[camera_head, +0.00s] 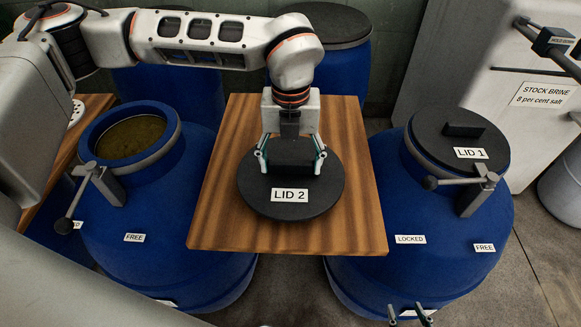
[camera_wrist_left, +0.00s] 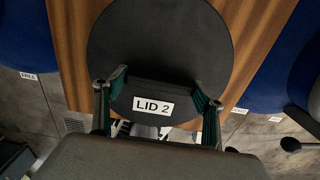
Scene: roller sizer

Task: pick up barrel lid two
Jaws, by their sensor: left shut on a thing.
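Barrel lid two (camera_head: 318,190) is a flat black disc with a block handle and a white "LID 2" label. It is over the wooden board between two blue barrels; I cannot tell if it touches the board. My left gripper (camera_head: 291,160) points down and is shut on the handle, one finger on each side. The wrist view shows the lid (camera_wrist_left: 160,40) with the left gripper's fingers (camera_wrist_left: 158,108) flanking the handle. My right gripper (camera_head: 408,315) shows only its fingertips at the bottom edge, spread apart with nothing visible held.
An open blue barrel (camera_head: 131,138) with brownish contents stands left, its clamp lever labelled "FREE". The right barrel (camera_head: 420,225) wears Lid 1 (camera_head: 430,128), with "LOCKED" and "FREE" labels. The wooden board (camera_head: 230,235) has bare room around lid two. More barrels stand behind.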

